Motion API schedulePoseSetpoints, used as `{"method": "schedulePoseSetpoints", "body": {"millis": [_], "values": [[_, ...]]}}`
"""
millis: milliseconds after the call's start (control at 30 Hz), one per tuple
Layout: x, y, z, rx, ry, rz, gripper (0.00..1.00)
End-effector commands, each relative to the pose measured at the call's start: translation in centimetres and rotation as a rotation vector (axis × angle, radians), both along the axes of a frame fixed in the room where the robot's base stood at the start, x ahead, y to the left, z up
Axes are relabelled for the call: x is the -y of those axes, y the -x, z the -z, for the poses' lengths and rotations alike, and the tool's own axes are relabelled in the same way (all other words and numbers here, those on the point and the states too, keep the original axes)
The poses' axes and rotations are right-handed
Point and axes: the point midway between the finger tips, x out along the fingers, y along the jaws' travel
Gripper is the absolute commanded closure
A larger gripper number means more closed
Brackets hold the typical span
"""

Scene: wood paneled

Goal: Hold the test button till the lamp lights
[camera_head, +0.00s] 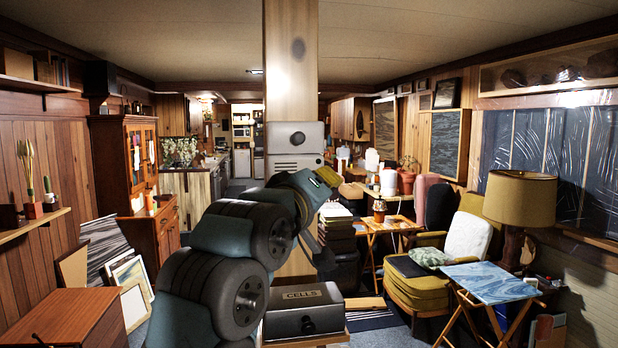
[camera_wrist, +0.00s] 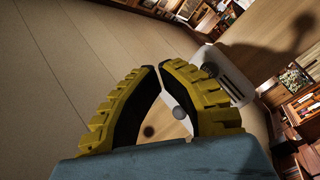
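A pale grey box (camera_head: 297,138) is fixed to the front of a wooden post (camera_head: 290,70). It has a dark round part near its top and slots on its face. I cannot tell which part is the test button or the lamp. In the wrist view the slotted box (camera_wrist: 238,84) is tilted, right of and partly behind my gripper (camera_wrist: 159,67). The yellow fingertips are together with nothing visible between them. In the head view, yellow of my gripper (camera_head: 327,176) shows just below the box's right side.
A dark case (camera_head: 303,312) with a round knob sits low before the post. Books (camera_head: 337,232) are stacked behind right. A chair (camera_head: 432,285), a blue-topped table (camera_head: 495,283) and a lamp with a tan shade (camera_head: 520,198) stand right. A wooden cabinet (camera_head: 80,322) is front left.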

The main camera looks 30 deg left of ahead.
Motion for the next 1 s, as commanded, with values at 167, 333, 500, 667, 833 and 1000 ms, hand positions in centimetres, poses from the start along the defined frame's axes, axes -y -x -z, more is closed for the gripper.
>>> {"method": "schedulePoseSetpoints", "body": {"millis": [167,333,500,667,833,1000], "values": [[-0.2,-0.2,0.0,0.000,0.000,0.000,1.00],[-1.0,-1.1,0.0,-0.001,0.000,0.000,1.00],[-2.5,-2.6,0.0,-0.001,0.001,-0.001,1.00],[-3.7,-3.9,0.0,-0.001,0.001,0.000,1.00],[-4.9,-5.2,-0.1,-0.003,0.000,0.000,1.00],[-5.7,-6.1,-0.1,-0.001,0.001,0.001,1.00]]}}
